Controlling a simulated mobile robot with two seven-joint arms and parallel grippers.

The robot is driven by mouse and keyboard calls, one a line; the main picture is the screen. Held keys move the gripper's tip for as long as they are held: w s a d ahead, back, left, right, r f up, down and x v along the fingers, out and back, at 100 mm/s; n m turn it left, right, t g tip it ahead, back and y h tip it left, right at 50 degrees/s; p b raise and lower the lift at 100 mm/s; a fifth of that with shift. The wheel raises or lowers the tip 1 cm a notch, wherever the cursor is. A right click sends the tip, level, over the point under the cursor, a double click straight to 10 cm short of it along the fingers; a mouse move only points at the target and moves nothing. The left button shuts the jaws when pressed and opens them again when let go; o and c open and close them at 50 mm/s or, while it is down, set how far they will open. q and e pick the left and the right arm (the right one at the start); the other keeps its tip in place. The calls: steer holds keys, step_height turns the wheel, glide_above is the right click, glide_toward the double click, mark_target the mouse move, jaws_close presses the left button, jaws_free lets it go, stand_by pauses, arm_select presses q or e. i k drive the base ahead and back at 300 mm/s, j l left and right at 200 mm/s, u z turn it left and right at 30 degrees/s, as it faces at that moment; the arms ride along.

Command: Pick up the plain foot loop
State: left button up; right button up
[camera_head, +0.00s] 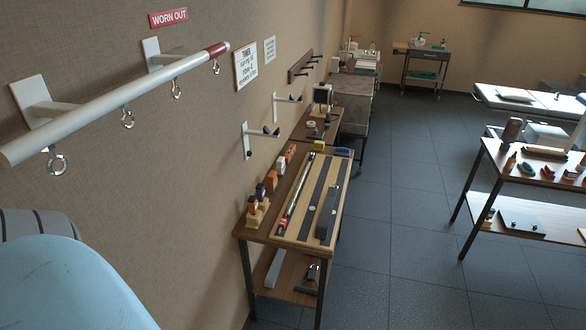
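I cannot make out a plain foot loop in this view. A white rail (120,110) with a red end band runs along the left wall on two brackets. Metal eye hooks (127,118) hang under it, and nothing hangs from them that I can see. Further along the wall are small bracket arms (264,132) with dark ends, too small to tell more. Neither of my grippers is in view.
A narrow wooden bench (318,156) with long strips and small blocks stands along the wall. A second table (540,172) with small items stands right. Dark tiled floor (410,190) is clear between them. A light blue rounded surface (60,290) fills the lower left.

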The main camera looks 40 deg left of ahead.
mark_target(324, 225)
steer(key=u, duration=1.15)
steer(key=i+l+u, duration=0.1)
steer(key=u, duration=0.3)
steer(key=i+l+u, duration=0.1)
steer(key=u, duration=0.3)
steer(key=i+l+u, duration=0.15)
steer(key=u, duration=0.25)
steer(key=i+l+u, duration=0.25)
steer(key=l, duration=0.3)
steer(key=l+u, duration=0.2)
steer(key=l, duration=0.3)
steer(key=i+l, duration=0.1)
steer(key=l, duration=0.75)
steer(key=i+l+u, duration=0.1)
steer(key=l, duration=0.8)
